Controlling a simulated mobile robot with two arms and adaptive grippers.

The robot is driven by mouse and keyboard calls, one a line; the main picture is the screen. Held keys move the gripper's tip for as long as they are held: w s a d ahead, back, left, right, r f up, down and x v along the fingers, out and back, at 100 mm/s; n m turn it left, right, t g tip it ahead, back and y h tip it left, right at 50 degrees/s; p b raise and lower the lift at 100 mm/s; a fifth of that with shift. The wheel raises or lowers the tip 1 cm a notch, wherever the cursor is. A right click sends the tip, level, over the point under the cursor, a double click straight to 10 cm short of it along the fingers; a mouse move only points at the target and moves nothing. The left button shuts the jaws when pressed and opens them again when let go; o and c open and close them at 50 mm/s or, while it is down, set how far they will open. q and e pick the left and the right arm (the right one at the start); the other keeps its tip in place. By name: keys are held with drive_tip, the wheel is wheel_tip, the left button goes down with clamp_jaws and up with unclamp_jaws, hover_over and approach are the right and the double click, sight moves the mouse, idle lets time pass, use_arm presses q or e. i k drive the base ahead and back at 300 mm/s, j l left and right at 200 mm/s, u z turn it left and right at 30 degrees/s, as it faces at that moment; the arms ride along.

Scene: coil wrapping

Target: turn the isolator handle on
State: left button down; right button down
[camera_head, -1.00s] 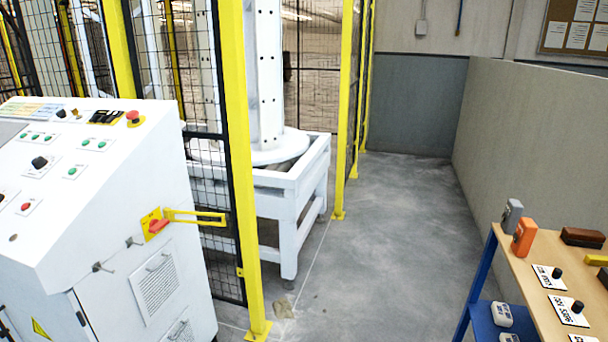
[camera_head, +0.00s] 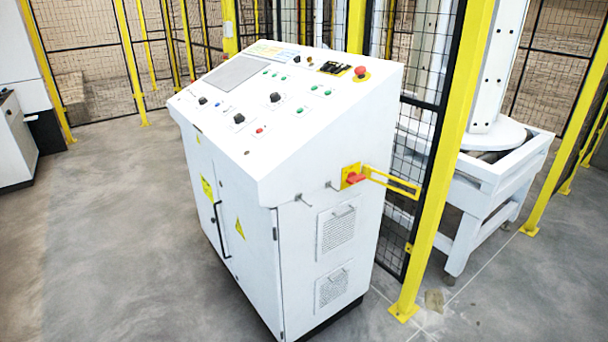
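The isolator handle (camera_head: 356,178) is a small red-orange knob on a yellow plate, on the right side face of the white control cabinet (camera_head: 330,110). A yellow slotted bracket (camera_head: 395,183) sticks out to the right from beside it. The handle looks roughly level, tilted slightly; its on or off marking is too small to read. Neither of my grippers shows in the view, and nothing touches the handle.
A yellow fence post (camera_head: 447,160) with black mesh stands just right of the cabinet. A white machine frame (camera_head: 490,185) is behind the fence. Another cabinet (camera_head: 15,140) stands at far left. The grey floor (camera_head: 110,240) in front and left is clear.

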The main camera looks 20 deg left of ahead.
sight(352, 177)
drive_tip(key=i+l+u, duration=0.2)
drive_tip(key=u, duration=0.25)
drive_tip(key=i+l+u, duration=0.2)
drive_tip(key=u, duration=0.25)
drive_tip(key=i+l+u, duration=0.1)
drive_tip(key=l+u, duration=0.65)
drive_tip(key=u, duration=0.15)
drive_tip(key=l+u, duration=0.55)
drive_tip(key=l, duration=0.6)
drive_tip(key=l+u, duration=0.1)
drive_tip(key=l, duration=0.6)
drive_tip(key=l+u, duration=0.15)
drive_tip(key=l, duration=0.6)
drive_tip(key=k+l+u, duration=0.15)
drive_tip(key=l, duration=1.2)
